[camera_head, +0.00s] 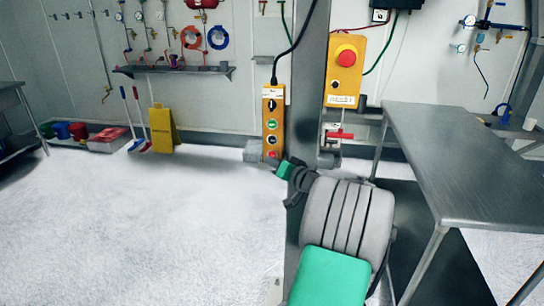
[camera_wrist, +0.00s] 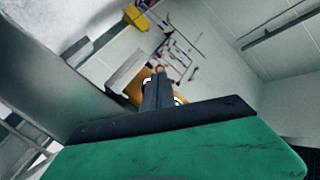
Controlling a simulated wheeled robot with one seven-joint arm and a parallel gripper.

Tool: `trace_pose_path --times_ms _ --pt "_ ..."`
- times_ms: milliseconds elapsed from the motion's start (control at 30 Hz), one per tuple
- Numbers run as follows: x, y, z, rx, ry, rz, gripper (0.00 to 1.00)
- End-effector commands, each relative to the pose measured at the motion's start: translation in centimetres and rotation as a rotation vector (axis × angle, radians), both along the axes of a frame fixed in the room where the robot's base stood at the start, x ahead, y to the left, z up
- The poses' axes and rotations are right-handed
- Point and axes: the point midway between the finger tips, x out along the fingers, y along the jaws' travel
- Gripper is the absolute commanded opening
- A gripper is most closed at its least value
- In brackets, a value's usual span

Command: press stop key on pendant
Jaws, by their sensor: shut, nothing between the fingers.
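The yellow pendant (camera_head: 273,122) hangs upright on a black cable in the head view, just left of a grey column. It carries a black knob at the top, a green key (camera_head: 272,124), another dark key and a red key (camera_head: 272,155) near its bottom end. My gripper (camera_head: 281,170) is shut and empty, close to the pendant's lower end, just below and right of the red key. I cannot tell whether it touches. In the wrist view my shut gripper (camera_wrist: 158,85) covers most of the pendant (camera_wrist: 135,88); the key in front of it is hidden.
A yellow box with a red emergency button (camera_head: 346,57) is mounted right of the grey column (camera_head: 308,100). A steel table (camera_head: 470,165) stands at the right. A yellow floor sign (camera_head: 163,130) and mops stand by the back wall.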

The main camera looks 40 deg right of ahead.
Motion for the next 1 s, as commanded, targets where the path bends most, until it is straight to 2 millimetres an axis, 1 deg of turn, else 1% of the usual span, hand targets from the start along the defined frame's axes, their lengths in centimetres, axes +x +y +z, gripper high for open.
trace_pose_path --times_ms 667,1000 --pt "0.00 0.00 0.00 0.000 0.000 0.000 0.00" --pt "0.48 -0.68 -0.02 0.000 0.000 0.000 0.00"
